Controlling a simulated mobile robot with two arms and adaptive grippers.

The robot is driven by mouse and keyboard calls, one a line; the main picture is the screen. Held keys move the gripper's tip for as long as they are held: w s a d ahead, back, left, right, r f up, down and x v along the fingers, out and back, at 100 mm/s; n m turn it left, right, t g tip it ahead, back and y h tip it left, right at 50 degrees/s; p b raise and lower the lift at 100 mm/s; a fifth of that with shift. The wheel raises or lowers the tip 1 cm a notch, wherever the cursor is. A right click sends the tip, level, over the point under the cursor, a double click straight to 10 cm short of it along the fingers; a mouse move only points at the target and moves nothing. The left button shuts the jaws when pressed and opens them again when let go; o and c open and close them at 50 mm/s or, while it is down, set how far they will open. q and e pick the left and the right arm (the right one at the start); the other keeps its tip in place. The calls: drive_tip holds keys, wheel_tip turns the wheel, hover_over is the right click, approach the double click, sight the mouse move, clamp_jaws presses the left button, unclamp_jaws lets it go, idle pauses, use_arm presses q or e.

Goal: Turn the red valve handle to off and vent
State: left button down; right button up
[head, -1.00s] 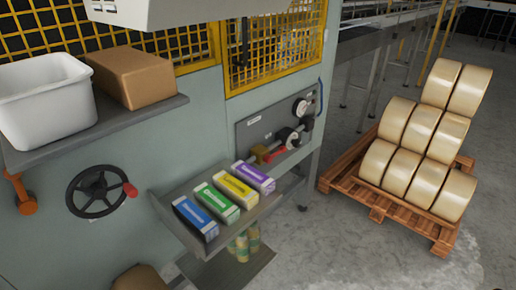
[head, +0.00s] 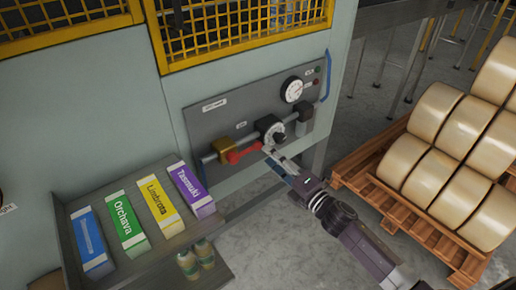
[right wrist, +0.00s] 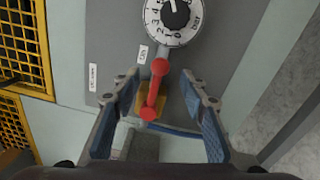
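The red valve handle (head: 245,152) sits on a brass-coloured valve body (head: 222,147) on a grey wall panel (head: 205,118). The handle lies roughly along the pipe, pointing toward the black-and-white dial. In the right wrist view the red handle (right wrist: 154,92) shows between the two blue-padded fingers of my right gripper (right wrist: 160,88), with a visible gap on each side. In the head view my right gripper (head: 276,162) is open just right of and below the handle. Contact with the handle is not visible. My left gripper is not in view.
The dial (head: 271,130) and a round gauge (head: 291,90) are on the same panel. A shelf (head: 150,243) with several coloured boxes stands at left. A pallet (head: 358,178) with large cream rolls stands on the floor at right.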

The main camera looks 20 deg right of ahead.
sight(260, 149)
drive_tip(key=x, duration=0.7)
drive_tip(key=shift+a+p, duration=0.1)
drive_tip(key=shift+p, duration=0.25)
clamp_jaws()
